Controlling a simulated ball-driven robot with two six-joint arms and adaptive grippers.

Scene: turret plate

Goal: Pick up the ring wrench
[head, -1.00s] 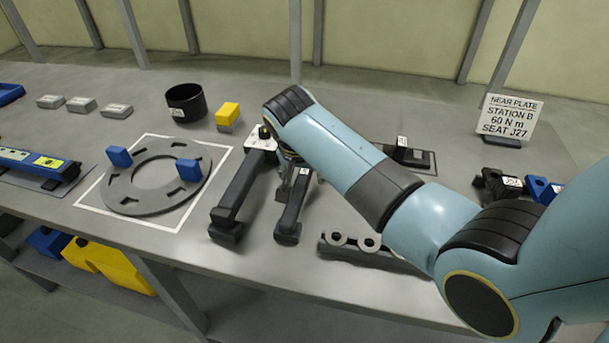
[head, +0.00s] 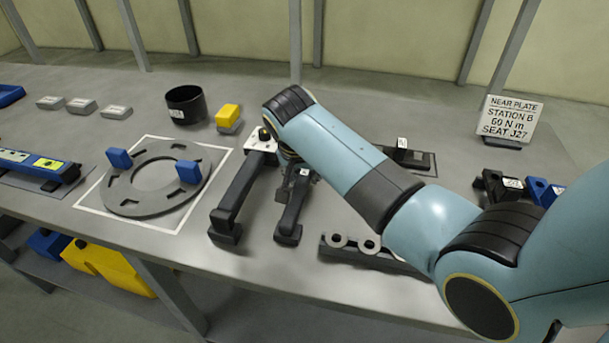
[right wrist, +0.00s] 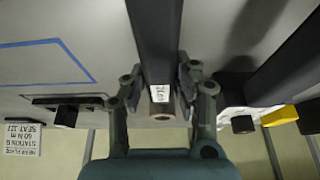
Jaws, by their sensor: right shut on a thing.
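The ring wrench, as far as I can tell, is the dark bar (head: 292,212) below my right wrist in the head view. Its near end points to the table's front edge. In the right wrist view the same bar (right wrist: 155,40) runs between the fingers, with a small white label and a round end. My right gripper (right wrist: 160,88) is shut on it, one finger on each side. In the head view my right gripper (head: 290,178) is partly hidden by my arm. The bar appears at table height; I cannot tell whether it touches. My left gripper is out of view.
A similar dark tool (head: 232,197) lies close on the left. Further left is the ring plate (head: 143,202) with blue blocks. A slotted dark rack (head: 372,254) lies at the right front. A black cup (head: 186,105) and yellow block (head: 228,115) stand behind.

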